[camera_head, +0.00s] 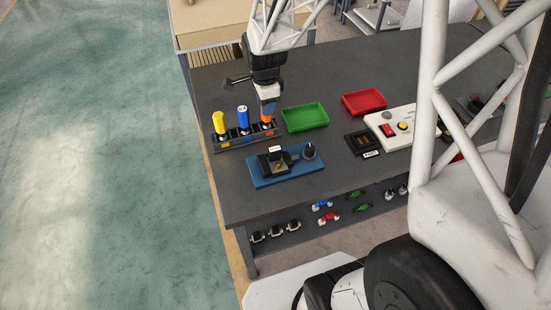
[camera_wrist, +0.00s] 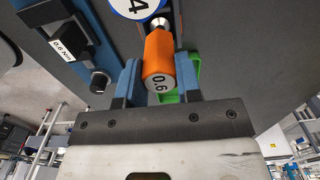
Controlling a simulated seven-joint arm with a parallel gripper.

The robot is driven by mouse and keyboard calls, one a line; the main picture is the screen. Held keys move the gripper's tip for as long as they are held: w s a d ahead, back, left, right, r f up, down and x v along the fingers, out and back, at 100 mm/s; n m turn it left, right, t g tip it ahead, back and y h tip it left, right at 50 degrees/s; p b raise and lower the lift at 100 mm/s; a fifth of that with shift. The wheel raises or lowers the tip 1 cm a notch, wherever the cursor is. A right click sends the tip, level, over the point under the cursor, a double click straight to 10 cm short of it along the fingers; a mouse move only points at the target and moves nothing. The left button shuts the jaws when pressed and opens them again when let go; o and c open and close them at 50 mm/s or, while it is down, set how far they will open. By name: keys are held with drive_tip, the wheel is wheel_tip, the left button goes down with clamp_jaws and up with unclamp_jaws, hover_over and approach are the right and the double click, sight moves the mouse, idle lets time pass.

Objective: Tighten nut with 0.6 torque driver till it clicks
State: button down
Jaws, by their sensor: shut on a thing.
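The orange torque driver (camera_head: 268,109) is at the right end of the driver rack, upright. Its grey end reads 0.6 in the wrist view (camera_wrist: 158,52). My gripper (camera_head: 266,92) is above the rack, and its two blue fingers are closed on the orange handle from both sides. The driver's tip is at its rack slot; I cannot tell whether it is seated or slightly lifted. The blue fixture plate (camera_head: 262,182) lies in front of the rack, carrying a black block with a white label (camera_wrist: 68,49) reading 0.6 Nm. The nut is too small to make out.
The black rack (camera_head: 232,144) also holds a yellow driver (camera_head: 219,122) and a blue driver (camera_head: 242,116). A green tray (camera_head: 305,117) and a red tray (camera_head: 364,101) stand to the right, near a white control box (camera_head: 398,128). Small parts sit on a shelf below.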

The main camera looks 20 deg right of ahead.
drive_tip(key=shift+r, duration=3.2)
drive_tip(key=c, duration=1.5)
unclamp_jaws()
clamp_jaws()
drive_tip(key=shift+s, duration=0.1)
drive_tip(key=s+a+r+n, duration=0.1)
drive_tip(key=s+r+n, duration=0.1)
drive_tip(key=s+n, duration=1.2)
drive_tip(key=shift+s+a, duration=0.25)
drive_tip(key=shift+s, duration=0.3)
